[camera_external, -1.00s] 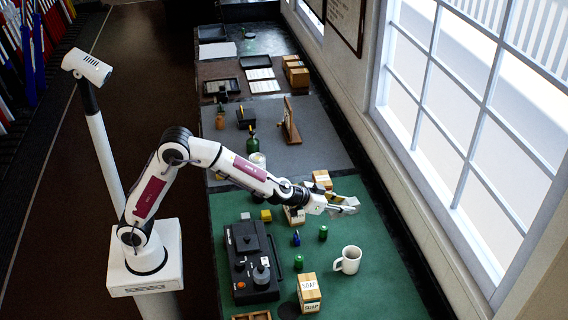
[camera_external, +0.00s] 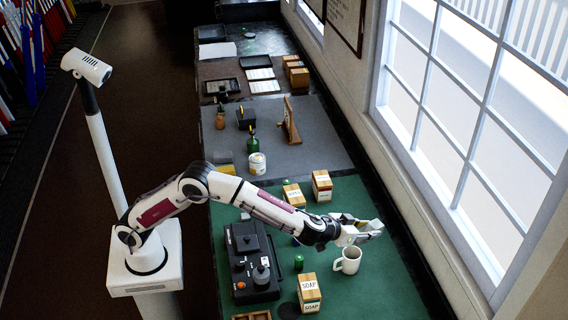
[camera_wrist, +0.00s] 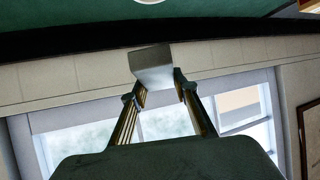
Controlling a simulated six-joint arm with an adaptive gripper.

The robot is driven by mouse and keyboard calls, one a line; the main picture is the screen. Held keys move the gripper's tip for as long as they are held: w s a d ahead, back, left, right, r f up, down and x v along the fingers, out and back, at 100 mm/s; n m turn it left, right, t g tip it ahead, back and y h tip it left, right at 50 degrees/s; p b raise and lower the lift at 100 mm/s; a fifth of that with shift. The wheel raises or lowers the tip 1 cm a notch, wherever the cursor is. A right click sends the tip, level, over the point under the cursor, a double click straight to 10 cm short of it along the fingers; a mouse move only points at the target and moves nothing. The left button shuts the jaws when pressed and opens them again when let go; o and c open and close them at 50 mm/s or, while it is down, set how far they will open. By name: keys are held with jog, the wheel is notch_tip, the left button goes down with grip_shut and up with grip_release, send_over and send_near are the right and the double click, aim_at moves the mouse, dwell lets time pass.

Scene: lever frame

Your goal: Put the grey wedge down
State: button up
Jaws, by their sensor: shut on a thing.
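The grey wedge (camera_wrist: 152,66) is a pale block held between the two fingertips of my gripper (camera_wrist: 159,88) in the wrist view. Its near side is partly covered by the fingers. In the external view my gripper (camera_external: 364,228) is stretched out over the right side of the green mat (camera_external: 375,294), just above and beyond the white mug in the picture. The wedge is hard to tell from the pale fingers there. It appears off the mat, with the wall and window behind it in the wrist view.
The white mug (camera_external: 347,261) stands close below my gripper. A green can (camera_external: 299,262) and a black device (camera_external: 250,262) are to the left. The front right mat is clear.

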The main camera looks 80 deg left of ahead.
send_over(358, 305)
notch_tip(358, 305, down, 8)
jog(key=shift+w+n+y, duration=0.15)
jog(key=shift+n+y, duration=0.25)
jog(key=shift+f, duration=0.2)
jog(key=shift+f, duration=3.2)
jog(key=shift+f, duration=0.6)
jog(key=o, duration=1.2)
jog(key=shift+r, duration=0.1)
notch_tip(358, 305, up, 10)
